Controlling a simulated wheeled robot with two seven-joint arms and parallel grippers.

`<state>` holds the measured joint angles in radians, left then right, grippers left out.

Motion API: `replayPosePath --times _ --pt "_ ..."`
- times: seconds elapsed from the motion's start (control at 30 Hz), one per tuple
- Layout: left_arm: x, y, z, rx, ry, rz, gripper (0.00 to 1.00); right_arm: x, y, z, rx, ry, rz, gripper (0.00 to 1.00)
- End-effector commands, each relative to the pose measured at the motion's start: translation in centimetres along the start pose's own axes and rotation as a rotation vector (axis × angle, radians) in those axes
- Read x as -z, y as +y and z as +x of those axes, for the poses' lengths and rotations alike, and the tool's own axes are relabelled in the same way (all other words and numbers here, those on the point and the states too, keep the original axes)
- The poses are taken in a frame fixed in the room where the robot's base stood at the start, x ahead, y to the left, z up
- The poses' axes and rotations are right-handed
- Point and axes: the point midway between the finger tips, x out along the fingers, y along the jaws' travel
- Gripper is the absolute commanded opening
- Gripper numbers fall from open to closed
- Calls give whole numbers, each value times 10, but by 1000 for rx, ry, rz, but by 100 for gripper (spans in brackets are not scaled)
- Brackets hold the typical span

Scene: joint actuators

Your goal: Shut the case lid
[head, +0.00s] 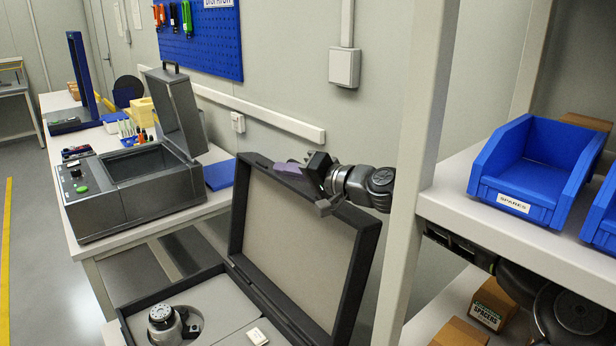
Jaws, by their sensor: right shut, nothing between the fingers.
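The case is dark grey and stands open at the bottom middle. Its base (142,306) holds a pale insert with a silver and black joint actuator (165,325) in a round recess. The lid (370,245) stands up on the right side of the base, with its pale lining (295,250) facing left. My right gripper (300,170) is shut and empty at the lid's top edge. It looks close to or touching the edge; I cannot tell which. My right arm comes in from behind the shelf post. My left gripper is not in view.
A white shelf post (418,150) stands right of the lid, in front of my right arm. A blue SPARES bin (535,180) sits on the shelf. A grey machine with a raised cover (135,195) stands on the bench to the left. Cardboard boxes (490,305) lie on the lower shelf.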

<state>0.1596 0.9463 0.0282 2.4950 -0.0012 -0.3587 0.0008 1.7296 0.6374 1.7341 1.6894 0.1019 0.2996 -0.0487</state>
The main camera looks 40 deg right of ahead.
Motion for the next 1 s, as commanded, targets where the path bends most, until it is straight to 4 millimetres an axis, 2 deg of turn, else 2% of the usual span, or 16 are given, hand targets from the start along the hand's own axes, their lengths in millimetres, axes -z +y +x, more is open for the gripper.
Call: replayPosePath --times 0.1,0.33,1.0 --pt "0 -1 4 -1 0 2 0 1 5 -23 -4 4 3 0" --pt "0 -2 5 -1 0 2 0 1 3 -50 -1 3 2 0" --pt "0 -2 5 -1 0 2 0 0 2 -55 -1 1 1 0"
